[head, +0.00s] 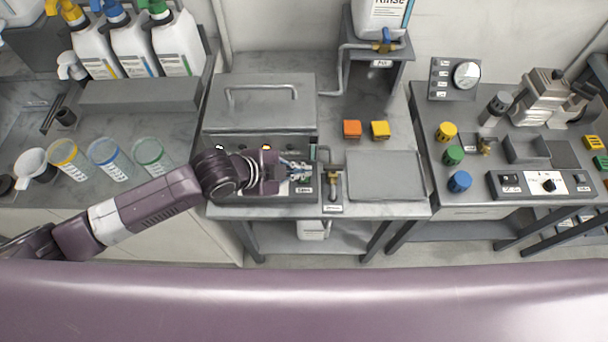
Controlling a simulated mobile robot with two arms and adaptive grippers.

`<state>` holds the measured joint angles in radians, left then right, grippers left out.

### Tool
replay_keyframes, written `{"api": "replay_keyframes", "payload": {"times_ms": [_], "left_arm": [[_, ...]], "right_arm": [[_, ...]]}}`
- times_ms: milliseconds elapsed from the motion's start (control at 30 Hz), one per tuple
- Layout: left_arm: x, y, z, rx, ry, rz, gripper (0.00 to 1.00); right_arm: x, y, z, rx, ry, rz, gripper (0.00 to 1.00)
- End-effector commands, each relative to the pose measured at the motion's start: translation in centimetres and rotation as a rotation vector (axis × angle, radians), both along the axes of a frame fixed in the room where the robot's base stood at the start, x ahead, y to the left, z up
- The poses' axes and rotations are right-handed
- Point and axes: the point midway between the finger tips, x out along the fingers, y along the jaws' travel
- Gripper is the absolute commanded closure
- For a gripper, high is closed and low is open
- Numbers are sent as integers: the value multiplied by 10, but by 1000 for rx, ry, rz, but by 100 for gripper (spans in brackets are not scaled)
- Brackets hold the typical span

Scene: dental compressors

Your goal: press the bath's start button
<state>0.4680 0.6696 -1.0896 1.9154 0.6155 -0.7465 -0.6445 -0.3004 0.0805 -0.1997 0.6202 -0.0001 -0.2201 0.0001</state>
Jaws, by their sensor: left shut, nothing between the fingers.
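The bath (262,112) is a grey box with a handled lid, closed, on the middle bench. Its front control panel (306,189) is largely covered by my left arm and gripper. My left gripper (306,171) is shut and empty, at the right part of that panel. The start button cannot be made out; it may be behind the gripper. Whether the fingertips touch the panel cannot be told. My right gripper is not in view.
Orange (352,129) and yellow (380,130) blocks lie behind the tray. Measuring cups (108,160) stand on the left bench. The right bench holds coloured caps (453,155).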

Motion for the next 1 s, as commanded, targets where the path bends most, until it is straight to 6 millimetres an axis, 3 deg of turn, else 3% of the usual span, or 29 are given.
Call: {"api": "replay_keyframes", "payload": {"times_ms": [1000], "left_arm": [[0,0,-7,1,0,1,100]], "right_arm": [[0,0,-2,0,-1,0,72]]}}
